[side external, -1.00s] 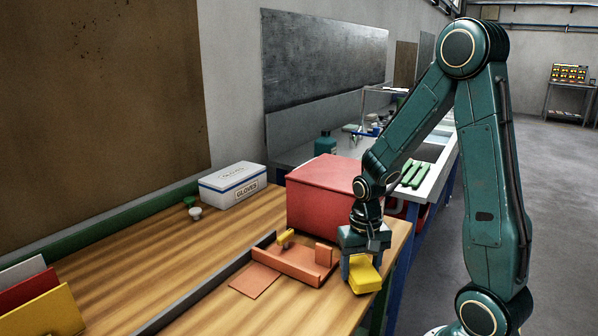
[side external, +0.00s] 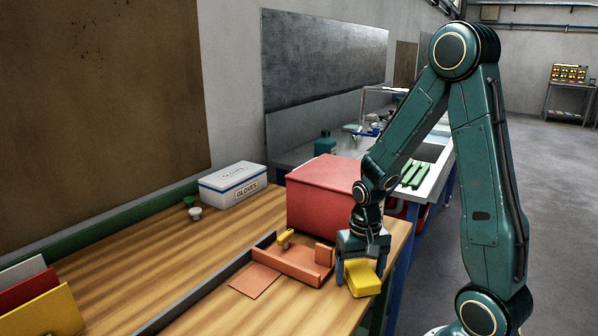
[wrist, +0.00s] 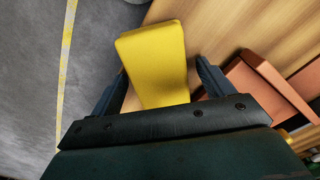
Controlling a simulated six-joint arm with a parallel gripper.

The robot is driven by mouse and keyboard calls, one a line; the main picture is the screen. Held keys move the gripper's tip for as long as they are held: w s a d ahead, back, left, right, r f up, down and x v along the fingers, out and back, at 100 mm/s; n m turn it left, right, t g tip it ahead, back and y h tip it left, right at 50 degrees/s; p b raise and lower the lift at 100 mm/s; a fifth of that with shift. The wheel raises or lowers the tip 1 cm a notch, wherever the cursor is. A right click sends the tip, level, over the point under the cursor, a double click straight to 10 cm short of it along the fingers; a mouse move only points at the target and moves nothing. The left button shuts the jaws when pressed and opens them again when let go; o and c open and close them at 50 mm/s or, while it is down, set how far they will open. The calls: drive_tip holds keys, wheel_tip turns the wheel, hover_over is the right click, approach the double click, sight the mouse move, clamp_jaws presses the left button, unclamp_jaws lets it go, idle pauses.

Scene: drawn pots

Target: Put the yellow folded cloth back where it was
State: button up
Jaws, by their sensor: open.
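The yellow folded cloth (side external: 362,280) lies at the right front edge of the wooden bench, beside an orange tray. My gripper (side external: 360,276) is over it, pointing down, with one finger on either side of the cloth. In the wrist view the cloth (wrist: 156,62) lies between the two spread fingers of my gripper (wrist: 161,70), with gaps showing beside it. The fingers are open. The near end of the cloth is hidden by the gripper body in the wrist view.
The orange tray (side external: 296,266) with upright parts stands just left of the cloth. A red box (side external: 322,199) stands close behind my gripper. A white gloves box (side external: 232,188) is farther back. The bench's left middle is clear. The floor (wrist: 28,75) drops away beyond the bench edge.

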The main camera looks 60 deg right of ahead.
sight(360, 272)
drive_tip(key=shift+r, duration=0.2)
wheel_tip(360, 272, up, 12)
idle(0.8)
idle(0.5)
drive_tip(key=s+a+r+n+t, duration=0.5)
drive_tip(key=s+a+r+n, duration=0.2)
drive_tip(key=a, duration=0.5)
drive_tip(key=shift+s+r+n+t, duration=0.3)
drive_tip(key=shift+r+n, duration=0.55)
drive_tip(key=shift+n, duration=0.15)
